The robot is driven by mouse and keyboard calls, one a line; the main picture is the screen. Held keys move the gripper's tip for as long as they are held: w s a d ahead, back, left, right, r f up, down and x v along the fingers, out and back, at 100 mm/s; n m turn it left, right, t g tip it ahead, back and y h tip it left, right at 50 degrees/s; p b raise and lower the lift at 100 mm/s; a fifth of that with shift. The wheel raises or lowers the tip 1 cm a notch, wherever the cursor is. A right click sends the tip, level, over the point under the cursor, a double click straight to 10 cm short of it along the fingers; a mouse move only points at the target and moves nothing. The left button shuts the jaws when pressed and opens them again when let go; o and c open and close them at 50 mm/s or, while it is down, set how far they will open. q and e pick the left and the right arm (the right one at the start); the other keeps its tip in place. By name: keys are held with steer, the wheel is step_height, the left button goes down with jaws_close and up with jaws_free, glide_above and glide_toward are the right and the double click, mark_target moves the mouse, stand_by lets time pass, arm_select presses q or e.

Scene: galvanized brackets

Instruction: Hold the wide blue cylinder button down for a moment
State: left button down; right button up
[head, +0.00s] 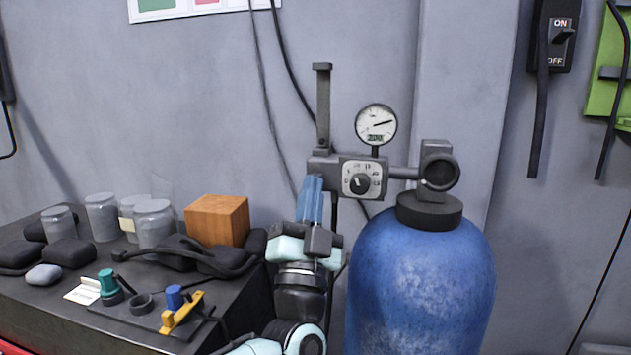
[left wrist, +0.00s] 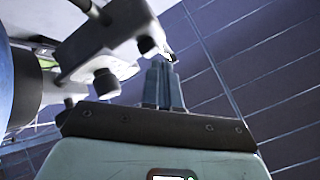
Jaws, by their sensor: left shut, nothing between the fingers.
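A short blue cylinder (head: 174,297) stands upright on a dark plate (head: 140,318) on the bench at lower left. It looks like the blue button. My left gripper (head: 312,183) points up, far to the right of it and higher in the picture. Its blue fingers are shut and empty, close to the grey regulator body (head: 325,168); I cannot tell if they touch. The left wrist view shows the shut fingers (left wrist: 163,70) beside grey regulator parts (left wrist: 112,38); the blue cylinder is not seen there. My right gripper is not in view.
A teal cylinder (head: 107,281), a black ring (head: 140,302) and a yellow bracket (head: 182,314) surround the blue cylinder. A wooden block (head: 217,220) and glass jars (head: 153,223) stand behind. A big blue tank (head: 420,280) with a gauge (head: 376,124) blocks the right.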

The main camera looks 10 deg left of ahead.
arm_select(q)
steer(key=shift+w, duration=0.55)
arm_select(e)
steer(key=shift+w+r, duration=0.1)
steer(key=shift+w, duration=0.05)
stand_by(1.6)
arm_select(q)
steer(key=shift+s+b, duration=0.55)
steer(key=shift+s, duration=0.45)
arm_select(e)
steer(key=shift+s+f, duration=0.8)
arm_select(q)
steer(key=s+b, duration=0.2)
steer(key=s, duration=0.3)
steer(key=shift+a+b, duration=0.1)
steer(key=shift+b, duration=0.2)
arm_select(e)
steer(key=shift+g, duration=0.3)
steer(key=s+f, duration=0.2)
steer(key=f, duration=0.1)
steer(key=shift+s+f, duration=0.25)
